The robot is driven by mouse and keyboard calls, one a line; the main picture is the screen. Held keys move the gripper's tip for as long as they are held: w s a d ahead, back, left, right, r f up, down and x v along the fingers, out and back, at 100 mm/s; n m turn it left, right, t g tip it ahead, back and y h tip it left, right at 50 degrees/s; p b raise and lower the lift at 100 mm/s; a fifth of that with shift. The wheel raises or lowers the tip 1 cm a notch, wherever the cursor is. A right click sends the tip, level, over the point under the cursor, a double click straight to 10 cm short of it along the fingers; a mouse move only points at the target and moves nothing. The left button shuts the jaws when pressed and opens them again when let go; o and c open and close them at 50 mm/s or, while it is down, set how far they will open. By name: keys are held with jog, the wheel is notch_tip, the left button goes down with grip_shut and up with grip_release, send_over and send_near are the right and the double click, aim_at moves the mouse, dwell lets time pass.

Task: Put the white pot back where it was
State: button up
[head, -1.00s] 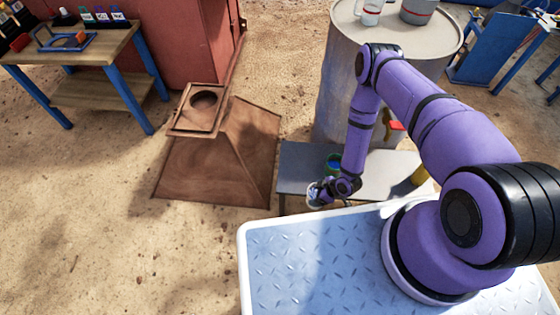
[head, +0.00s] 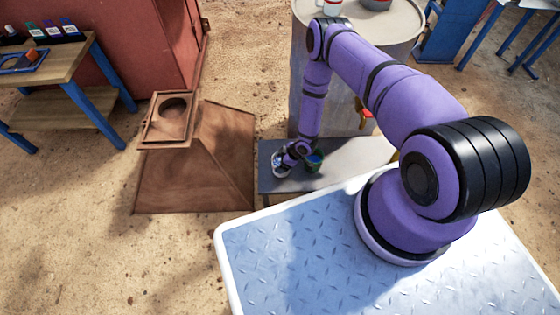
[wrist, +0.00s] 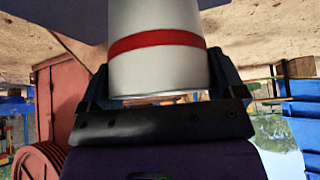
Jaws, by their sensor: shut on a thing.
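My gripper (wrist: 165,100) is shut on the white pot (wrist: 155,65), which has a red band and fills the upper middle of the wrist view. In the head view my gripper (head: 281,161) is at the left end of the low grey bench (head: 285,184). The pot is mostly hidden by the gripper there, with only a pale bit showing. I cannot tell whether it touches the bench top.
A large drum (head: 390,45) stands behind, with a white-and-red container (head: 332,6) on top. A rusty hopper (head: 195,175) is left of the bench.

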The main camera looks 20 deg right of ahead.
aim_at(276, 164)
jog(key=shift+w+d, duration=0.1)
jog(key=shift+w, duration=0.95)
jog(key=shift+w+f, duration=0.1)
jog(key=shift+f, duration=1.75)
jog(key=o, duration=1)
jog(key=shift+f, duration=0.1)
jog(key=v, duration=1.2)
jog(key=shift+w+r, duration=0.1)
jog(key=shift+r, duration=0.1)
